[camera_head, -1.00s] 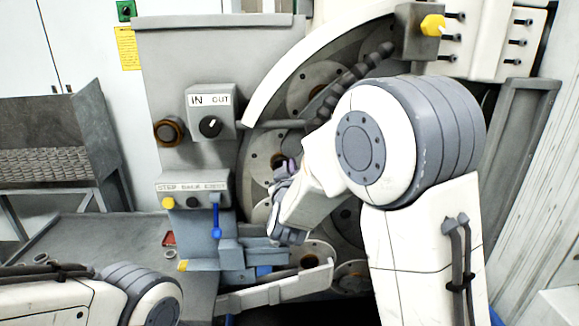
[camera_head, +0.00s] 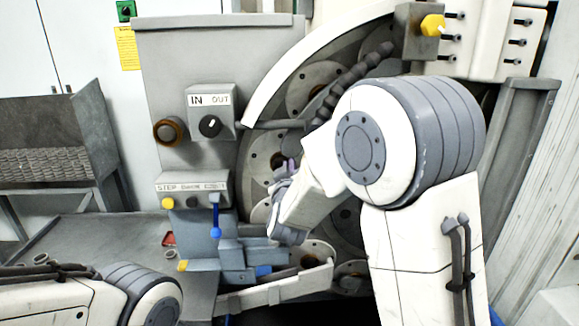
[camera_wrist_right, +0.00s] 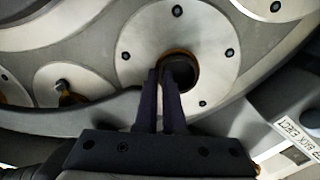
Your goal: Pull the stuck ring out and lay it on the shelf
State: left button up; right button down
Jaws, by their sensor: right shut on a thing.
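The stuck ring (camera_wrist_right: 190,68) shows in the right wrist view as a brown rim around a dark hole in a round, bolted plate of the large wheel. My right gripper (camera_wrist_right: 166,75) is shut on the ring, its two dark fingers at the rim's left side and close together. The fingers hide part of the ring. In the head view my right gripper (camera_head: 284,168) is at the wheel's face, and the ring there is too small to make out clearly. My left gripper is out of view. A grey shelf-like surface (camera_head: 110,235) lies at the lower left.
Small loose rings (camera_head: 40,258) lie on the grey surface. A control box with a knob (camera_head: 210,126), a lever with a blue end (camera_head: 215,232) and blue-grey blocks (camera_head: 235,255) stand close left of my right arm. A white curved guard (camera_head: 300,62) arches over the wheel.

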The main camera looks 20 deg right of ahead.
jog(key=shift+s+a+r, duration=0.1)
jog(key=shift+a+r, duration=0.05)
jog(key=shift+r, duration=0.05)
jog(key=shift+s+a, duration=0.1)
jog(key=shift+s, duration=0.25)
jog(key=v, duration=0.6)
jog(key=shift+s+d+b, duration=0.3)
dwell(2.1)
jog(key=shift+s+f, duration=0.1)
jog(key=shift+f, duration=0.05)
